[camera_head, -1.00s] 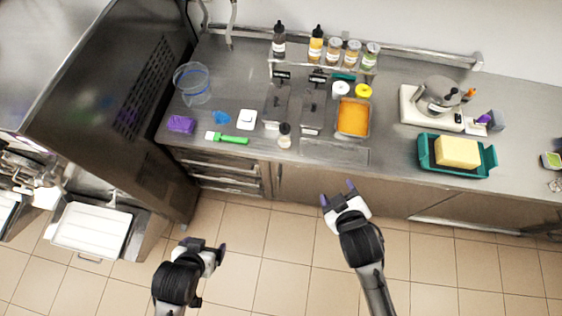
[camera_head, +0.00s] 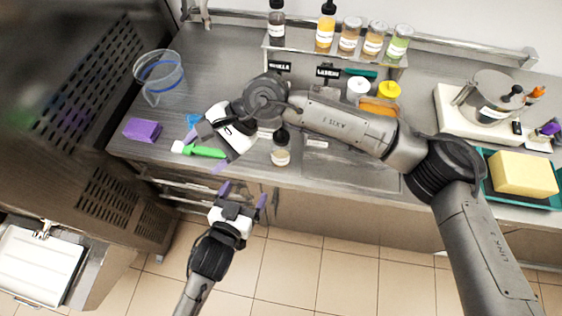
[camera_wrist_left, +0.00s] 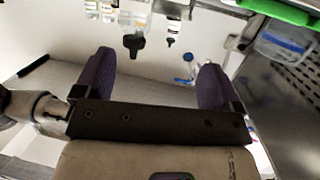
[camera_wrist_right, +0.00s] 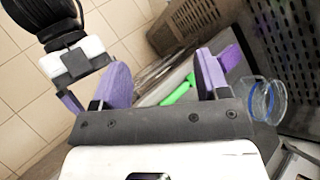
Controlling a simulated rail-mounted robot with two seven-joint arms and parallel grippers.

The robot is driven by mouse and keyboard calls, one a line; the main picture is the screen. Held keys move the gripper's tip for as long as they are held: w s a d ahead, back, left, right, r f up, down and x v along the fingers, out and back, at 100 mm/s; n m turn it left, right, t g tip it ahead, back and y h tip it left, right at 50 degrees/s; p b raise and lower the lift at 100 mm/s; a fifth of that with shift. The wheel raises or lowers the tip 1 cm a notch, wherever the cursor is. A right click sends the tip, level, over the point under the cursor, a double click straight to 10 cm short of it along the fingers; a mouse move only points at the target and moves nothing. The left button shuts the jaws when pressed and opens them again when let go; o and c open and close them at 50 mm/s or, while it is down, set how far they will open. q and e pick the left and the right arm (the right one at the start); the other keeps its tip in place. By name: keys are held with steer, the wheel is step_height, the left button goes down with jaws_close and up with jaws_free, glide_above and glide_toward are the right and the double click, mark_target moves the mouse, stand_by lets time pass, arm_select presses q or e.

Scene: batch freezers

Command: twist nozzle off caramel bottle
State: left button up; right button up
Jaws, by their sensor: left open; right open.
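A small bottle (camera_head: 281,152) with a pale label and black nozzle stands upright at the counter's front edge. An amber bottle (camera_head: 325,32) and a dark bottle (camera_head: 277,28), both black-topped, stand on the raised shelf. I cannot read which is caramel. My left gripper (camera_head: 243,194) is open and empty, below and in front of the counter edge, left of the small bottle. Its purple fingers show apart in the left wrist view (camera_wrist_left: 155,80). My right gripper (camera_head: 206,150) is open over the counter by the green-handled spatula (camera_head: 205,152), its arm reaching behind the small bottle.
A clear pitcher (camera_head: 160,80) and purple sponge (camera_head: 142,131) are at the left. Several jars (camera_head: 373,42) share the shelf. My right arm covers much of the mid-counter. A scale with a pot (camera_head: 492,100) and a yellow block (camera_head: 524,174) in a teal tray stand right.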

mark_target(277, 160)
steer(key=w+d+f+n+t+h+b, duration=0.1)
steer(key=w+d+h, duration=0.2)
steer(key=d, duration=0.1)
steer(key=w+d+f+n+t+h+b, duration=0.1)
steer(key=w+d+h+b, duration=0.1)
steer(key=w+d+h, duration=0.1)
steer(key=w+d+f+n+t+h+b, duration=0.1)
steer(key=w+d+t+h+b, duration=0.1)
steer(key=w+d, duration=0.3)
steer(key=shift+d+f+h, duration=0.1)
steer(key=shift+d+h, duration=0.6)
steer(key=shift+d, duration=0.45)
arm_select(q)
steer(key=w+d+f, duration=0.1)
steer(key=w+d, duration=0.2)
steer(key=w, duration=0.1)
steer(key=w+d+f+t+h, duration=0.1)
steer(key=w+d, duration=0.2)
steer(key=w, duration=0.2)
steer(key=w+d+f+m+h, duration=0.1)
steer(key=w+d, duration=0.2)
steer(key=w, duration=0.2)
steer(key=shift+w+f+t, duration=0.15)
steer(key=shift+f+t, duration=0.15)
steer(key=shift+c, duration=0.3)
